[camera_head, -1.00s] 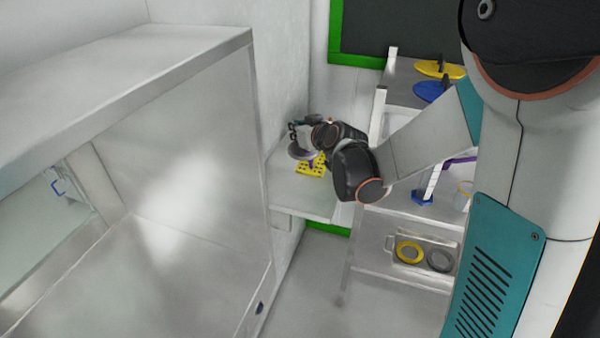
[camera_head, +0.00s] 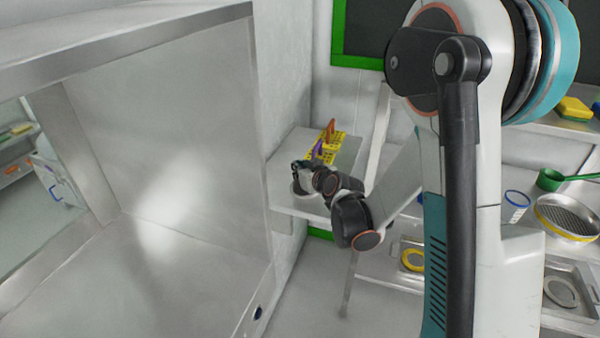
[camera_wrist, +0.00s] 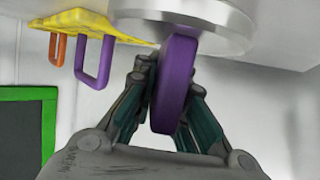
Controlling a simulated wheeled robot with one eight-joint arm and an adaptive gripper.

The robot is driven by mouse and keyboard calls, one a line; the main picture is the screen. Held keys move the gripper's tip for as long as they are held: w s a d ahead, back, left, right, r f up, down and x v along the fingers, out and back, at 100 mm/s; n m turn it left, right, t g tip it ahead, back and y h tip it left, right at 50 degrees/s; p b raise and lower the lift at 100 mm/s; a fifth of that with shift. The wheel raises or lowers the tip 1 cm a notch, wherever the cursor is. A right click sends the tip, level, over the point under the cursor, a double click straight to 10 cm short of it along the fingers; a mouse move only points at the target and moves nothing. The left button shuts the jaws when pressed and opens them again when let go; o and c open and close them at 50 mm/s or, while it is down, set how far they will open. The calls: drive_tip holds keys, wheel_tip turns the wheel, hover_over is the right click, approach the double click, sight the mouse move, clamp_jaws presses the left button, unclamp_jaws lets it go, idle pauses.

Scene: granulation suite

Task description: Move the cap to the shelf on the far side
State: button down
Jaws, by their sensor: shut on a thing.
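The cap is a round metal disc (camera_head: 300,188) with a purple handle. In the wrist view its metal body (camera_wrist: 200,18) fills the top, and the purple handle (camera_wrist: 174,85) stands between my fingertips. My gripper (camera_wrist: 168,100) is shut on this handle; it also shows in the head view (camera_head: 302,173). A white wall shelf (camera_head: 284,158) juts out beyond the large steel cabinet. In the head view the cap overlaps the shelf's front left part. I cannot tell whether it touches the surface.
A yellow rack (camera_head: 326,150) with orange and purple handles sits towards the back of the shelf, close by the cap. The steel cabinet (camera_head: 165,150) stands at left. A rack with a sieve (camera_head: 567,217) and a green scoop (camera_head: 552,180) is at right.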

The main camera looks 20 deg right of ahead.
drive_tip(key=c, duration=1.6)
unclamp_jaws()
drive_tip(key=shift+c, duration=0.2)
drive_tip(key=shift+r, duration=0.2)
drive_tip(key=p+v, duration=0.3)
drive_tip(key=v, duration=0.8)
drive_tip(key=shift+s+r, duration=0.1)
drive_tip(key=shift+s, duration=0.3)
drive_tip(key=s+a+r+m+g+h, duration=0.1)
drive_tip(key=s+r+g, duration=0.2)
drive_tip(key=s, duration=0.9)
drive_tip(key=s+a+r+g+h, duration=0.1)
drive_tip(key=s+r+g, duration=0.2)
drive_tip(key=s, duration=0.9)
drive_tip(key=shift+s+a+r+m, duration=0.25)
drive_tip(key=shift+a+r+m, duration=0.15)
drive_tip(key=shift+r, duration=0.6)
